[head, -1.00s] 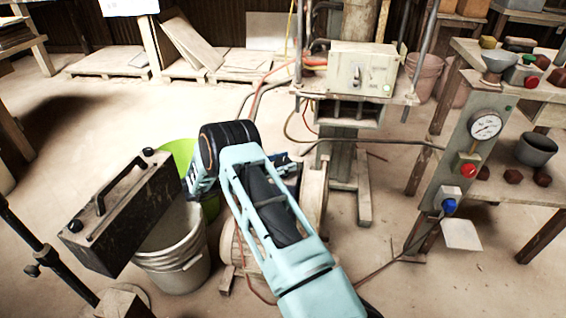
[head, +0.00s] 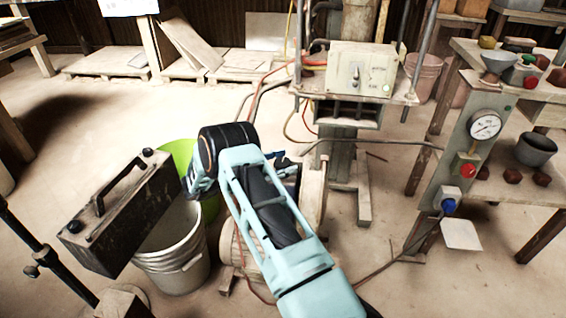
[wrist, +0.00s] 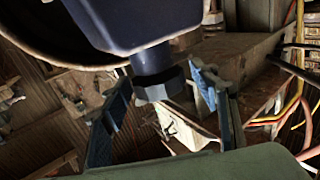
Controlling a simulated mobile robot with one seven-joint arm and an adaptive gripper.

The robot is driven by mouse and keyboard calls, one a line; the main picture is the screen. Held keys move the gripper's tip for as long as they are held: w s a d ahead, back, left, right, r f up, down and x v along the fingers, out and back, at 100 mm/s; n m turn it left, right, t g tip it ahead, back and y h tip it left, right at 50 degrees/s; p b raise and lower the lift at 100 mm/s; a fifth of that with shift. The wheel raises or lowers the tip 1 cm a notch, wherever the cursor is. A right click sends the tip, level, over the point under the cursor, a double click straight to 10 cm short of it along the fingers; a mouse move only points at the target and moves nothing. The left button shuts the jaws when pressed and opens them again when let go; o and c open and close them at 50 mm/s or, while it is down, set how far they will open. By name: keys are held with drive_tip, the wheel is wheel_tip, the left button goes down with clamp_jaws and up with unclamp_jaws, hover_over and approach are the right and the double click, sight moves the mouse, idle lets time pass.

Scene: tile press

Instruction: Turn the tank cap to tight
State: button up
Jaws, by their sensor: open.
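In the wrist view a dark, faceted cap (wrist: 160,85), which looks like the tank cap, sits on a short round neck. The neck joins a dark blue body (wrist: 140,22), probably the tank. My gripper (wrist: 158,76) is open, with one finger on each side of the cap. Gaps show between the cap and both fingers, and I see no contact. Whether the cap is fully between the pads in depth, I cannot tell.
A grey bucket (head: 176,262) and a green bin (head: 180,153) stand left of my arm, beside a dark box with a handle (head: 130,205). The press (head: 360,75) stands behind. A gauge panel (head: 468,150) is at the right. Cables (wrist: 296,90) hang at the wrist view's right.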

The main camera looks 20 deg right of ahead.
drive_tip(key=a, duration=1.2)
drive_tip(key=shift+w, duration=0.1)
